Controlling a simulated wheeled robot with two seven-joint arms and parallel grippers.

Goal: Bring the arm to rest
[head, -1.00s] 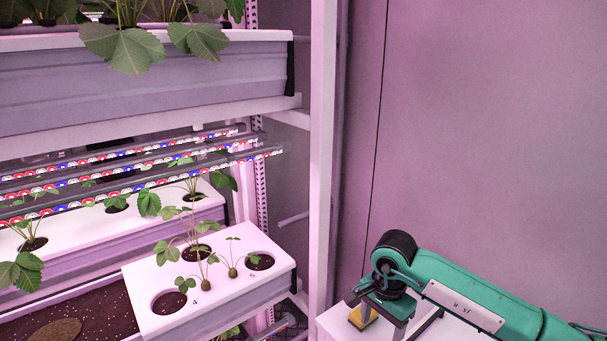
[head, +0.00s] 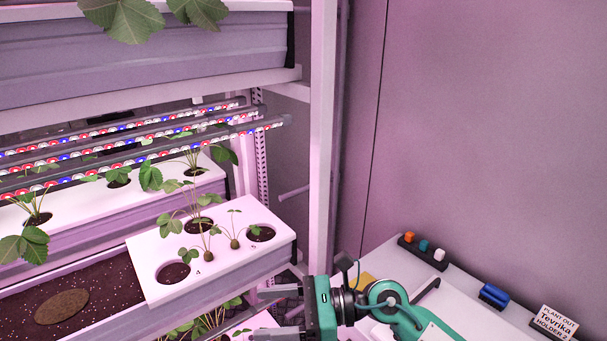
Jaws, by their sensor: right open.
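My right arm comes in from the lower right, teal and black. Its gripper (head: 262,316) points left at the bottom of the head view. Its two grey fingers are spread apart with nothing seen between them. It is in front of the lower planting trough, below the white planter lid (head: 225,264) with its round holes. Leaves show low down behind the fingers. My left gripper is not in view.
A white table (head: 480,315) at the right holds a black holder with coloured pieces (head: 423,250), a blue object (head: 494,296) and a sign (head: 553,322). Racks with plants and LED bars (head: 140,145) fill the left. A white post (head: 322,140) stands centrally.

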